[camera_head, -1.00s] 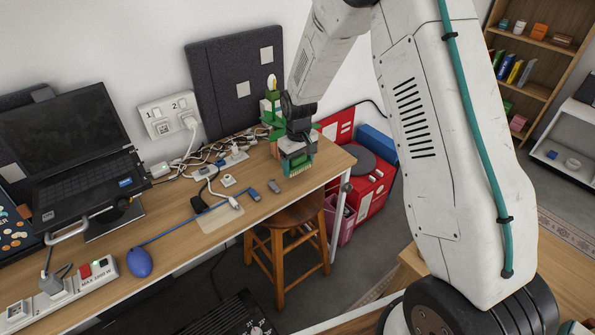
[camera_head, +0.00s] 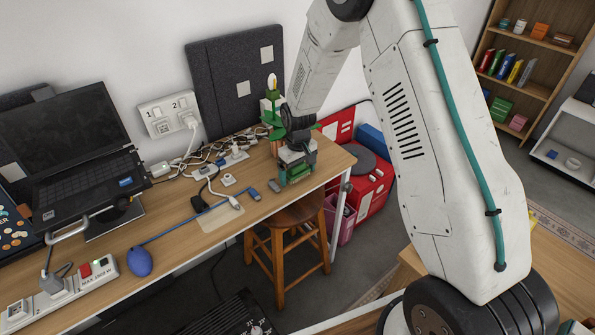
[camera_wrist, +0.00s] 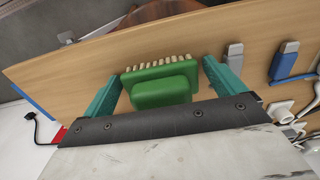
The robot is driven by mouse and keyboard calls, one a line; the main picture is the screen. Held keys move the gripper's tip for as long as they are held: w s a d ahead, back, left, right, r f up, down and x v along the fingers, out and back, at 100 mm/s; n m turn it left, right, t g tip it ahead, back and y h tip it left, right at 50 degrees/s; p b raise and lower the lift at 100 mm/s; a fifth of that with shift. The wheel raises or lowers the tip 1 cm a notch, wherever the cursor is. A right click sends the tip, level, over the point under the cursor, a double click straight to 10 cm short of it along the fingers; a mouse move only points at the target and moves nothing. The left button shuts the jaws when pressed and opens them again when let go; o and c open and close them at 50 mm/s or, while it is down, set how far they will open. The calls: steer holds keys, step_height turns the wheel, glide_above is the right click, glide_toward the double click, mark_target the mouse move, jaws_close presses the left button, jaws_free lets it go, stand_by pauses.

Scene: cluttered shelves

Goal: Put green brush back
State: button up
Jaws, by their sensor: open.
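The green brush (camera_wrist: 160,85) has pale bristles along one side, which point toward the desk's edge in the wrist view. In the head view the brush (camera_head: 297,175) is at the right end of the wooden desk (camera_head: 180,222), partly covered by my gripper. My gripper (camera_wrist: 162,72) is open, with one teal finger on each side of the brush and a visible gap at both sides. In the head view my gripper (camera_head: 297,163) reaches down over the brush. I cannot tell whether the brush touches the desk.
A green stand-like object (camera_head: 272,102) is just behind my gripper. Cables and plugs (camera_head: 215,152) lie to its left, with a small blue-grey stick (camera_head: 275,186) near the front edge. A wooden stool (camera_head: 290,215) is below the edge.

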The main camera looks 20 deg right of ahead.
step_height(320, 180, up, 11)
steer(key=shift+r, duration=0.1)
steer(key=s+d+r+m, duration=0.2)
steer(key=s+r, duration=1.4)
steer(key=r, duration=0.2)
steer(key=s+r, duration=0.2)
steer(key=s, duration=0.9)
steer(key=s+r+m+t, duration=0.1)
steer(key=s+r, duration=0.1)
steer(key=s, duration=0.9)
steer(key=shift+d+m, duration=0.3)
steer(key=shift+d, duration=0.15)
steer(key=shift+w+r, duration=0.1)
